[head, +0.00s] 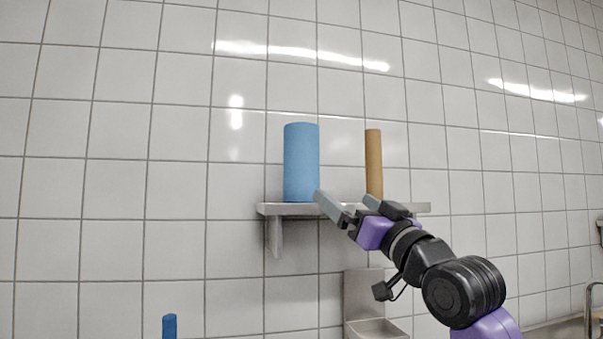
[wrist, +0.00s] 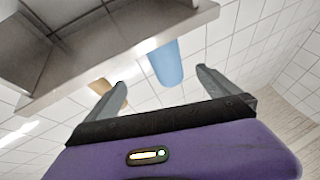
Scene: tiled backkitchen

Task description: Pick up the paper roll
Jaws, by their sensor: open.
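A blue paper roll (head: 301,163) stands upright on a metal wall shelf (head: 272,209). A thinner brown tube (head: 374,163) stands upright to its right on the same shelf. My gripper (head: 343,197) is open and empty, in front of the shelf at about its height. In the wrist view the blue roll (wrist: 167,66) shows beyond and between the open fingers (wrist: 161,79), apart from them. The brown tube (wrist: 99,86) is near the left finger there. The shelf (wrist: 130,62) hides part of both in the wrist view.
A metal bracket (head: 274,240) supports the shelf. A metal holder or basin (head: 375,328) is on the tiled wall below. A small blue object (head: 169,326) shows at the bottom left. The wall above the shelf is clear.

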